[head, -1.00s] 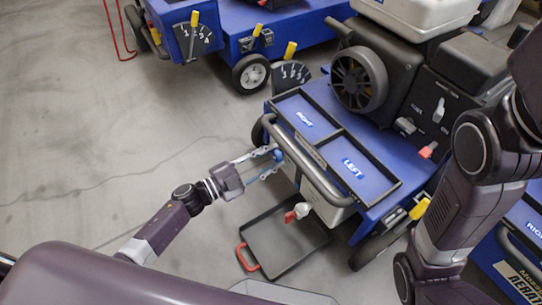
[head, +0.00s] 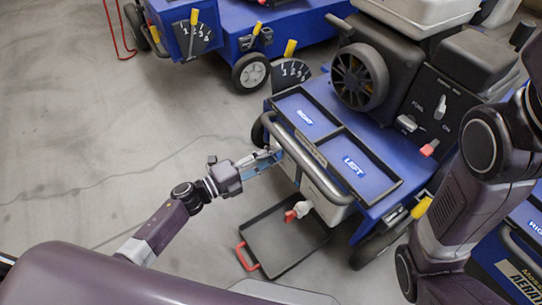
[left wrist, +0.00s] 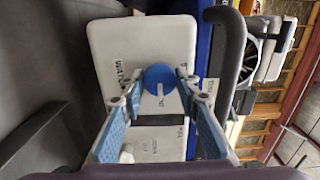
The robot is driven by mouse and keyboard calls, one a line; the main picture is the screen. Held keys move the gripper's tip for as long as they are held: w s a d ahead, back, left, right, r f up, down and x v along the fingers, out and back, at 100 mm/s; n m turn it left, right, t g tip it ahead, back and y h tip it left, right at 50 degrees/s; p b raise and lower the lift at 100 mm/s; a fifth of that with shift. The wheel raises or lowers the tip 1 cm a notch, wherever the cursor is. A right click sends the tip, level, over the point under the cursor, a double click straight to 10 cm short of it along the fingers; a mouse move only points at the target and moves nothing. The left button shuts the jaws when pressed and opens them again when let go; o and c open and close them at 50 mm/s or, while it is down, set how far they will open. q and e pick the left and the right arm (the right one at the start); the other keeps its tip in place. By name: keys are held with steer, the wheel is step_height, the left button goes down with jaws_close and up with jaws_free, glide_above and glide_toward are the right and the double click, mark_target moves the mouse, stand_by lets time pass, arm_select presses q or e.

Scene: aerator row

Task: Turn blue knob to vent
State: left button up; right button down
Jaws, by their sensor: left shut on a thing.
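The blue knob (left wrist: 160,79) is on the front of a white tank (left wrist: 115,40) in the left wrist view. It has a short pale pointer mark, close to upright in that picture. A dark label on the tank to its left looks like "WATER"; the labels to its right and below are too small to read surely. My left gripper (left wrist: 160,85) is shut on the knob, one finger on each side. In the head view my left gripper (head: 270,158) reaches the cart's front from the left and hides the knob. My right gripper is out of view.
A dark handle bar (head: 308,152) runs along the front edge of the blue cart. Below are a red-and-white tap (head: 298,211) and a black tray (head: 283,238) with a red handle on the floor. Another blue cart (head: 265,32) stands behind. The floor at left is clear.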

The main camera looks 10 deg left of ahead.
arm_select(q)
steer(key=shift+a+f, duration=0.1)
stand_by(0.3)
steer(key=o, duration=1.2)
steer(key=shift+c, duration=0.2)
steer(key=v, duration=1.2)
steer(key=shift+r, duration=0.2)
